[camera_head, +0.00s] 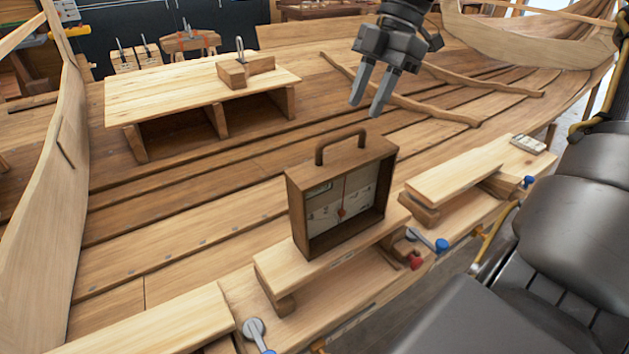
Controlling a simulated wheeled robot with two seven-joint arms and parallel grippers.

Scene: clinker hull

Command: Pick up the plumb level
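The plumb level (295,215) is a brown wooden box frame with a handle on top. It has a pale marked face and a red pointer inside, and it stands upright on a plank (272,262) at the front of the hull. My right gripper (366,108) hangs from the top of the view, above and a little right of the handle in the picture, apart from it. Its two grey fingers point down with a narrow gap between them, and nothing shows between them. My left gripper is not in view.
A low wooden bench (160,92) with a small wooden block with a metal loop (236,73) stands at back left. Clamps (428,240) and another raised plank (455,172) lie right of the level. A small pale device (528,144) rests far right. Hull planks behind the level are mostly clear.

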